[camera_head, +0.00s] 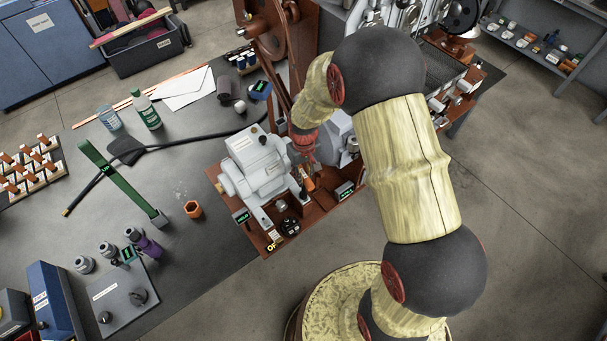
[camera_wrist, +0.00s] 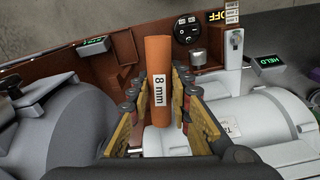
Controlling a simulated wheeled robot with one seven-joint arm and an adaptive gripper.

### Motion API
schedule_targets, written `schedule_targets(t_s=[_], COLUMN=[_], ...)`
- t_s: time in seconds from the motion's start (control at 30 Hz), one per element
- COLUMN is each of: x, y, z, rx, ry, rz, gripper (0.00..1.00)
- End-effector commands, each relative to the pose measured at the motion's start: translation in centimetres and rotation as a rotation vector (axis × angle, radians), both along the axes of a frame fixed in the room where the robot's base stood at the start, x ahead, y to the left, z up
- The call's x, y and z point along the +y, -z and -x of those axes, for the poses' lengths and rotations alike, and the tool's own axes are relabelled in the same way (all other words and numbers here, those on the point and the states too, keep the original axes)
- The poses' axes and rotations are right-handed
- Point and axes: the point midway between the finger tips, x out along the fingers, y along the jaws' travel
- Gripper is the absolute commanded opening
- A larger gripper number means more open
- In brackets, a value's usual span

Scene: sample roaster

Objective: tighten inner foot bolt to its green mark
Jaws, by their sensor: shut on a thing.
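My gripper (camera_wrist: 160,100) is shut on an orange cylindrical tool (camera_wrist: 159,62) with a white "8 mm" label, held between its two yellowish finger pads in the wrist view. In the head view my gripper (camera_head: 305,158) reaches down over the reddish-brown machine base (camera_head: 270,240), and the orange tool (camera_head: 309,184) shows just below it. A light grey motor-like housing (camera_head: 258,165) lies left of the tool. The tool's lower end is hidden by my gripper, so I cannot tell whether it touches a bolt. I cannot make out the inner foot bolt or its green mark.
Green "HELD" displays (camera_wrist: 94,46) and (camera_wrist: 270,62) sit on either side of the tool. A black knob (camera_wrist: 188,28) stands beside an "OFF" label. A green-handled bar (camera_head: 122,182) and an orange hex cup (camera_head: 193,209) lie on the grey bench (camera_head: 190,262) to the left.

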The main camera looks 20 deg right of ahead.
Motion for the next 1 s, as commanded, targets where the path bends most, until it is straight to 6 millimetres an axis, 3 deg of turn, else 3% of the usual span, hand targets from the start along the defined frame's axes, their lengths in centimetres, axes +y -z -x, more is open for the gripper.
schedule_targets(t_s=[0.57, 1.0], x=[0.0, 0.05], y=[0.53, 0.51], z=[-0.06, -0.06], rx=[-0.001, -0.002], ry=[0.003, 0.331], rz=[0.0, 0.0], gripper=[0.0, 0.0])
